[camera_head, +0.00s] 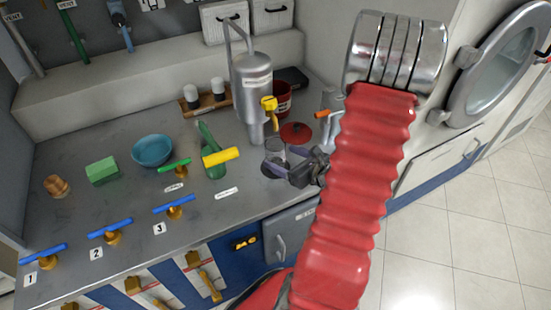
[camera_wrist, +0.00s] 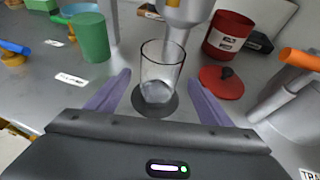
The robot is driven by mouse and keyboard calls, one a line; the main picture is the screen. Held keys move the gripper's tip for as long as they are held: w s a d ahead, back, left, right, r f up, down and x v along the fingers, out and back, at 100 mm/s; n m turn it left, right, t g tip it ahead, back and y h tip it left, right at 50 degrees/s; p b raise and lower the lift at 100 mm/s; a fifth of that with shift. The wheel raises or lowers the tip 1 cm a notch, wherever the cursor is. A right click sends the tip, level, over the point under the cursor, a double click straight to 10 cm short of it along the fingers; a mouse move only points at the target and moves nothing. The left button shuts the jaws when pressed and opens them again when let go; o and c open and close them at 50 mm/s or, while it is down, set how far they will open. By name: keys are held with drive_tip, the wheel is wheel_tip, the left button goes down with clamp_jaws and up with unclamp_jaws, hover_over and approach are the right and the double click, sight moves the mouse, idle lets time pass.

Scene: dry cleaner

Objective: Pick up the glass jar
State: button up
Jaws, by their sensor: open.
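The glass jar (camera_wrist: 160,72) is clear and stands upright on a dark round base on the grey counter, in the middle of the wrist view. In the head view the jar (camera_head: 275,150) shows faintly below the steel dispenser, partly hidden by my gripper. My gripper (camera_wrist: 156,92) is open, with one purple-grey finger on each side of the lower jar. I cannot tell whether either finger touches the glass. In the head view my gripper (camera_head: 280,170) is low over the counter at the end of my red arm.
The steel dispenser (camera_head: 252,85) with a yellow tap stands just behind the jar. A red canister (camera_wrist: 229,36) and its red lid (camera_wrist: 222,82) are to the right. A green cup (camera_wrist: 90,36) is to the left. An orange-handled steel fitting (camera_wrist: 287,88) stands at the right.

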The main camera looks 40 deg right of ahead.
sight(269, 144)
drive_tip(key=shift+x, duration=1.55)
drive_tip(key=shift+w, duration=0.1)
drive_tip(key=shift+x, duration=2.55)
drive_tip(key=shift+a, duration=0.1)
drive_tip(key=shift+c, duration=0.4)
drive_tip(key=c, duration=1.2)
drive_tip(key=shift+r, duration=0.15)
drive_tip(key=shift+c, duration=0.2)
drive_tip(key=shift+r, duration=1.65)
drive_tip(key=shift+s+a+f, duration=0.1)
drive_tip(key=shift+s+a, duration=0.05)
drive_tip(key=shift+s, duration=2.85)
drive_tip(key=shift+s+a+r, duration=0.1)
drive_tip(key=shift+s+a, duration=0.05)
drive_tip(key=shift+s, duration=2.85)
drive_tip(key=shift+s+a+f, duration=0.1)
drive_tip(key=shift+s+a, duration=0.1)
drive_tip(key=shift+s, duration=2.75)
